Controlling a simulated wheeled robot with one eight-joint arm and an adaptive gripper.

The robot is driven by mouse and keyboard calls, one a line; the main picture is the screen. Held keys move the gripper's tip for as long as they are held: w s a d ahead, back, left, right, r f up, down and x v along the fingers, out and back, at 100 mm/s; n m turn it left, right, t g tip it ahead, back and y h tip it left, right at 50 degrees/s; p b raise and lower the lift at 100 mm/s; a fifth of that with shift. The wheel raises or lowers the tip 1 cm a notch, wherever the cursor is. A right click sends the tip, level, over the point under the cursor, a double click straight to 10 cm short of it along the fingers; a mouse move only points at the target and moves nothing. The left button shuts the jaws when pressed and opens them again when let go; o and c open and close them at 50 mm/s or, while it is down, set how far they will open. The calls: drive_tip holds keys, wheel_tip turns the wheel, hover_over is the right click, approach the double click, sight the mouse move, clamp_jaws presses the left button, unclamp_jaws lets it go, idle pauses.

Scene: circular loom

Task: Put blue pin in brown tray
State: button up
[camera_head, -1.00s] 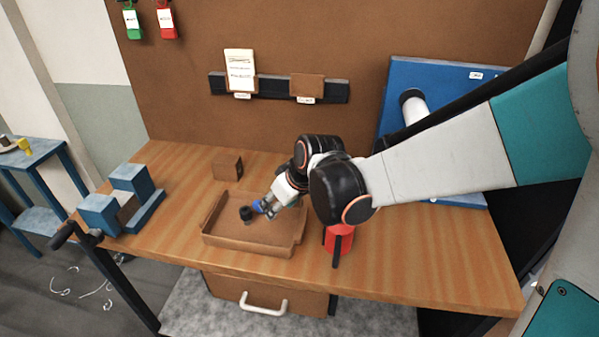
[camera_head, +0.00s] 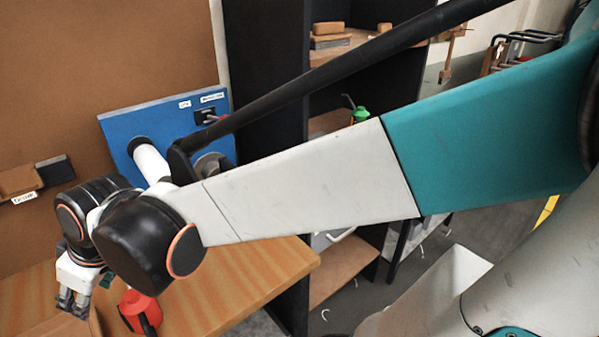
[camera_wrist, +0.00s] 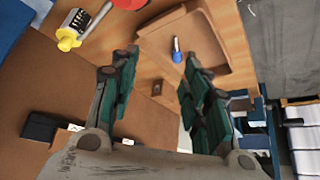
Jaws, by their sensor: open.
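The blue pin (camera_wrist: 177,56), with a blue head and a pale shaft, lies inside the brown tray (camera_wrist: 222,42) in the wrist view, near the tray's side closest to my fingers. The pin is not visible in the head view. My gripper (camera_wrist: 156,78) is open and empty, its fingers spread wide, with the pin beyond the fingertips and apart from them. In the head view my gripper (camera_head: 72,304) hangs over the bench at the lower left, and only a corner of the brown tray (camera_head: 90,324) shows there.
A red holder (camera_head: 139,312) stands on the bench right of my gripper. A yellow and white cylinder (camera_wrist: 70,38) shows at the wrist view's upper left. A blue panel (camera_head: 118,126) stands at the back, beside a black shelf. The bench right of the red holder is clear.

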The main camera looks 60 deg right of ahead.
drive_tip(key=s+d+r+m+t+h, duration=0.1)
drive_tip(key=s+d+m, duration=0.3)
drive_tip(key=s+d, duration=0.4)
drive_tip(key=shift+s+h, duration=0.6)
drive_tip(key=shift+s, duration=0.65)
drive_tip(key=shift+r, duration=0.1)
